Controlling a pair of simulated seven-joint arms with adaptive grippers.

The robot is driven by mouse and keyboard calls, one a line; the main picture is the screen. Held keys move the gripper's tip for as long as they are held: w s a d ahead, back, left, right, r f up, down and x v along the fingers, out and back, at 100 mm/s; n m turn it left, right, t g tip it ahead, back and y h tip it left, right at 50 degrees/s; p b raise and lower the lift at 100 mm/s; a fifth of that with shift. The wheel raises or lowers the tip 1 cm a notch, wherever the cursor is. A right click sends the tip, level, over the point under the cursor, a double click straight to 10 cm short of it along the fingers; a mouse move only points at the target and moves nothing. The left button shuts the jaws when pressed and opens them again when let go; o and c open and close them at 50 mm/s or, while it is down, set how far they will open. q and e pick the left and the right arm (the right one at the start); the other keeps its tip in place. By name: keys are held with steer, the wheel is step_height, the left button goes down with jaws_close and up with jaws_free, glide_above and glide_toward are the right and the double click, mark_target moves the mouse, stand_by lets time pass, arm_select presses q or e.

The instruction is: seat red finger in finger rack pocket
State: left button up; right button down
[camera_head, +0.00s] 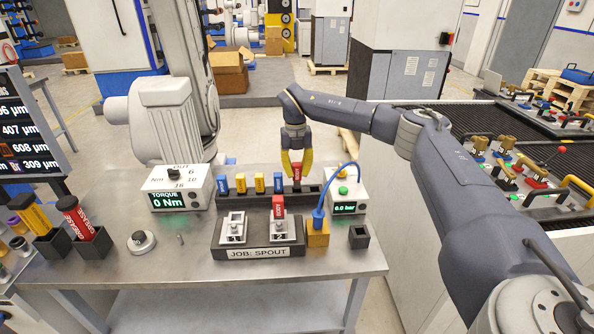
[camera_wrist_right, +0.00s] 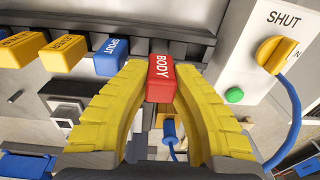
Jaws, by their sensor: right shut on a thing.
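My right gripper (camera_head: 297,172) is shut on a red finger marked BODY (camera_wrist_right: 160,78), with a yellow jaw on each side of it. The red finger also shows in the head view (camera_head: 297,173), upright over the dark finger rack (camera_head: 235,202), just right of a blue finger (camera_head: 278,182). I cannot tell whether its lower end is inside a pocket or just above it. The rack (camera_wrist_right: 196,52) also holds two yellow fingers (camera_head: 259,183) and another blue finger (camera_head: 223,185). A second red finger (camera_head: 278,207) stands on the job fixture in front. My left gripper is out of view.
A job fixture labelled SPOUT (camera_head: 235,254) stands in front of the rack. A pressure box (camera_head: 347,195) with a blue hose (camera_head: 319,215) stands close on the right. A torque meter (camera_head: 178,187) is at left. The table's front middle is bare.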

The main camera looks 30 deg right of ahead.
mark_target(297, 180)
steer(key=shift+f, duration=1.8)
stand_by(0.4)
steer(key=c, duration=1.1)
jaws_free()
steer(key=shift+c, duration=0.2)
steer(key=r, duration=1.2)
steer(key=shift+w+a, duration=0.1)
steer(key=shift+w, duration=0.1)
